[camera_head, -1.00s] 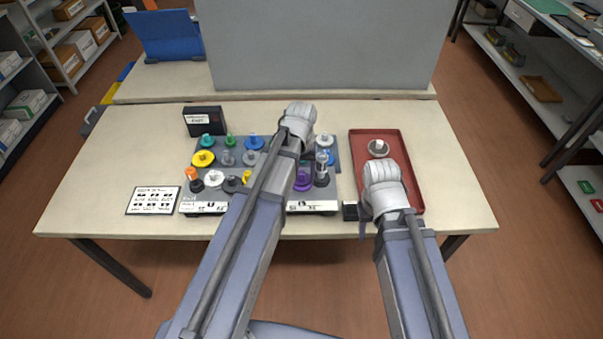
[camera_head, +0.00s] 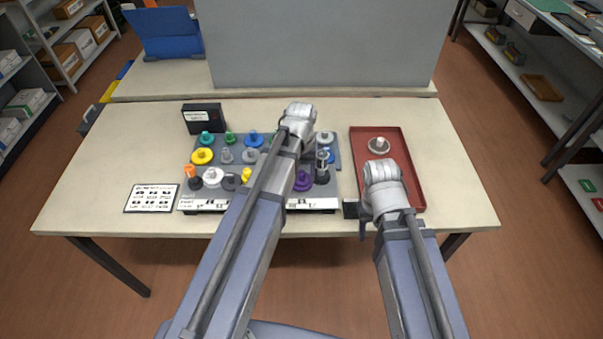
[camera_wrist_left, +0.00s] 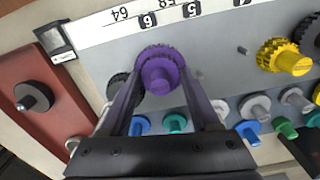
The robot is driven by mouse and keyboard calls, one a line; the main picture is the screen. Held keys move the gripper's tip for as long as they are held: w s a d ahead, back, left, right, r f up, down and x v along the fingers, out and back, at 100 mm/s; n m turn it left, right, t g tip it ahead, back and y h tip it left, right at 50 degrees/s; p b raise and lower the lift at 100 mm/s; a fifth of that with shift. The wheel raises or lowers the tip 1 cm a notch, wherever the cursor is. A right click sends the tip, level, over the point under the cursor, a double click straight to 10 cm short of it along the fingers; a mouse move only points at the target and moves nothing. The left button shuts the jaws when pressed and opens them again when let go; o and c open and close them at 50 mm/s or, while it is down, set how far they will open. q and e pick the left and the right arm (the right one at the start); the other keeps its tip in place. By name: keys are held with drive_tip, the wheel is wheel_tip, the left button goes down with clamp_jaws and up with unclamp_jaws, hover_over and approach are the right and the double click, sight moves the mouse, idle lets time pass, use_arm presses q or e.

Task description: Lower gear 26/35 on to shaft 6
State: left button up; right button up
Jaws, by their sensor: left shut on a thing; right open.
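In the left wrist view the purple stepped gear (camera_wrist_left: 160,72) sits between the two fingertips of my left gripper (camera_wrist_left: 158,84), which is shut on it. The gear is beside the label 6 (camera_wrist_left: 148,20) on the board's front strip. Its body hides shaft 6, so I cannot tell how far it sits on the shaft. No tooth numbers are legible on it. In the head view the purple gear (camera_head: 303,182) shows low over the board, right of my left arm, which hides the fingers. My right gripper (camera_head: 363,226) is open and empty near the tray's front left; its fingertips are mostly hidden.
The grey board (camera_wrist_left: 225,70) carries several coloured gears. A dark gear (camera_head: 322,177) on a post stands close right of the purple one. A red tray (camera_head: 414,190) holds a grey gear (camera_head: 378,147). A black labelled holder (camera_wrist_left: 55,42) stands between board and tray.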

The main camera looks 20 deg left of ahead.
sight(301, 173)
use_arm(q)
drive_tip(key=shift+f, duration=0.35)
drive_tip(key=o, duration=1.5)
drive_tip(key=shift+c, duration=0.2)
drive_tip(key=shift+r, duration=0.1)
wheel_tip(301, 173, up, 8)
drive_tip(key=p, duration=0.7)
